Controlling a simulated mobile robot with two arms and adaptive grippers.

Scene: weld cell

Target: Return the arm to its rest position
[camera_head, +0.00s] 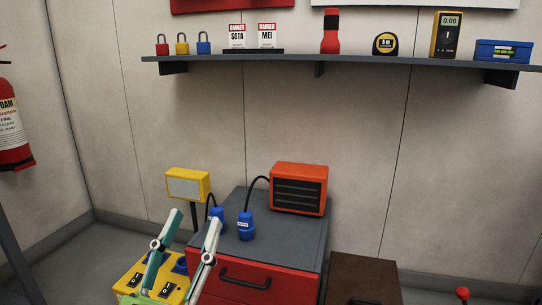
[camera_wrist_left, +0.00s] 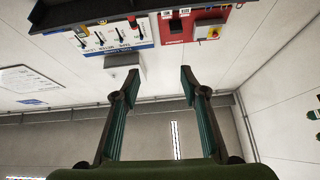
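My left gripper (camera_head: 196,218) rises from the bottom of the head view, its two pale green fingers pointing up and standing apart. It is open, with nothing between its fingers. My right gripper is not in view.
Blue plugs (camera_head: 246,228) and an orange heater-like unit (camera_head: 299,188) sit on the cabinet's grey top. A yellow lamp (camera_head: 187,184) stands behind my gripper. A wall shelf (camera_head: 350,62) holds padlocks, tags and tools. A fire extinguisher (camera_head: 12,130) is at left.

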